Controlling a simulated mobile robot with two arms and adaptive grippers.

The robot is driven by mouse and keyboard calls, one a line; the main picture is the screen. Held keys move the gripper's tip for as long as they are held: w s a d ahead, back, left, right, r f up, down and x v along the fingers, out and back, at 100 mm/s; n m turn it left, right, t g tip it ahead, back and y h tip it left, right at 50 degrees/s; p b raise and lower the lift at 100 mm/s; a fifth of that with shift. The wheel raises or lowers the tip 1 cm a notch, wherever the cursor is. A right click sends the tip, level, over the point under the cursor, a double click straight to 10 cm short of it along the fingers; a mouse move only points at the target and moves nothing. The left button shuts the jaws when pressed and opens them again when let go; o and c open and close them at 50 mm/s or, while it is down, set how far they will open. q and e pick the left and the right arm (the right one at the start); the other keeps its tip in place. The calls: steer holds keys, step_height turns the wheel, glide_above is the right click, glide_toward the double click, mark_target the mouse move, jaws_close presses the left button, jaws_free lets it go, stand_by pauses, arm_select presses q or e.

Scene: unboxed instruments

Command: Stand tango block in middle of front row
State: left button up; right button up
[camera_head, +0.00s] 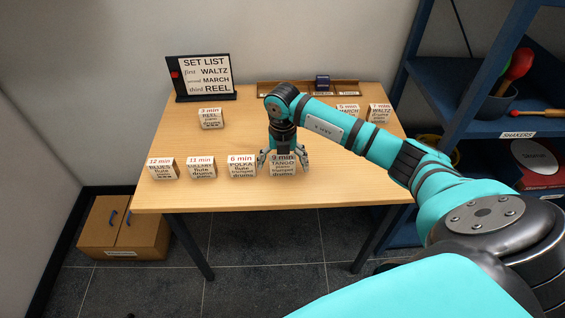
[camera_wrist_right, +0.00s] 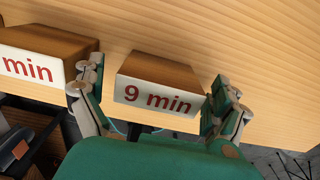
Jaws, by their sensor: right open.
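The tango block (camera_head: 283,164), labelled "9 min TANGO", stands upright at the right end of the front row on the wooden table. My right gripper (camera_head: 284,155) is over it with its fingers spread to either side. In the right wrist view the tango block (camera_wrist_right: 158,86) sits between the open fingers of the right gripper (camera_wrist_right: 155,90), with gaps visible. The polka block (camera_head: 241,165) stands just left of it; its "min" face (camera_wrist_right: 40,62) shows beside the left finger. The lullaby block (camera_head: 201,167) and blues block (camera_head: 162,168) stand further left. My left gripper is not in view.
A reel block (camera_head: 210,118) stands further back at left. A march block (camera_head: 347,112) and a waltz block (camera_head: 379,112) stand at back right. The set list sign (camera_head: 203,78) and a wooden tray (camera_head: 270,90) are at the back. Table right of tango is clear.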

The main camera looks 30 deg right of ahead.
mark_target(282, 157)
steer(key=shift+r, duration=0.5)
step_height(282, 157, up, 11)
steer(key=shift+r+b, duration=0.1)
steer(key=shift+b, duration=0.65)
